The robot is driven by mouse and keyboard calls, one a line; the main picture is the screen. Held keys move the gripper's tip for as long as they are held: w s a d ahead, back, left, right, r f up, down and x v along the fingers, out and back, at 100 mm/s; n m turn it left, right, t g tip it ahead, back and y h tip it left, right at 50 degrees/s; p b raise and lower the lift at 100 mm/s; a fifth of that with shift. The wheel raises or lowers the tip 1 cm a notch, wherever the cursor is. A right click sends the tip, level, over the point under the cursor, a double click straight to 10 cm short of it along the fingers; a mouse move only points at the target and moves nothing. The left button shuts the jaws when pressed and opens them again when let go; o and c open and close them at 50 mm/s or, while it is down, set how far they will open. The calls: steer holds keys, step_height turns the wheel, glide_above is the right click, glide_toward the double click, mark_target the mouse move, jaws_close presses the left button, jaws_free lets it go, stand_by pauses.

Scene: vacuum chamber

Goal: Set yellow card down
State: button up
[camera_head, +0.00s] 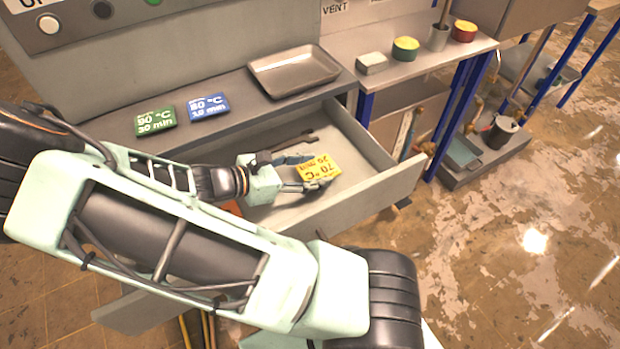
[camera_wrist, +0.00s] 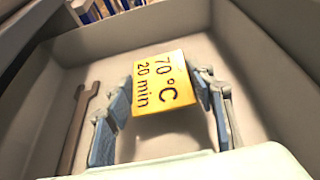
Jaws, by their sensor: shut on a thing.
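The yellow card (camera_head: 319,168) reads 70 °C, 20 min. It is held between the fingers of my gripper (camera_head: 303,172), over the open drawer (camera_head: 345,190). In the wrist view the card (camera_wrist: 160,84) sits between the two blue-grey fingers of the gripper (camera_wrist: 162,95), one on each side. The drawer floor shows around and below it. I cannot tell how far the card is above the floor.
A wrench (camera_wrist: 78,125) lies on the left of the drawer in the wrist view. On the counter are a green card (camera_head: 155,121), a blue card (camera_head: 208,106) and an empty-looking metal tray (camera_head: 294,70). Bare counter surrounds the cards. A side shelf (camera_head: 415,68) holds small containers.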

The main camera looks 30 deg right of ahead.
mark_target(312, 178)
steer(key=shift+f, duration=1.55)
steer(key=shift+b, duration=0.3)
steer(key=o, duration=1)
steer(key=shift+f, duration=0.1)
steer(key=shift+o, duration=0.2)
steer(key=shift+a+r, duration=0.1)
steer(key=shift+r, duration=0.1)
steer(key=p+v, duration=0.1)
steer(key=v, duration=1.1)
steer(key=shift+f, duration=0.1)
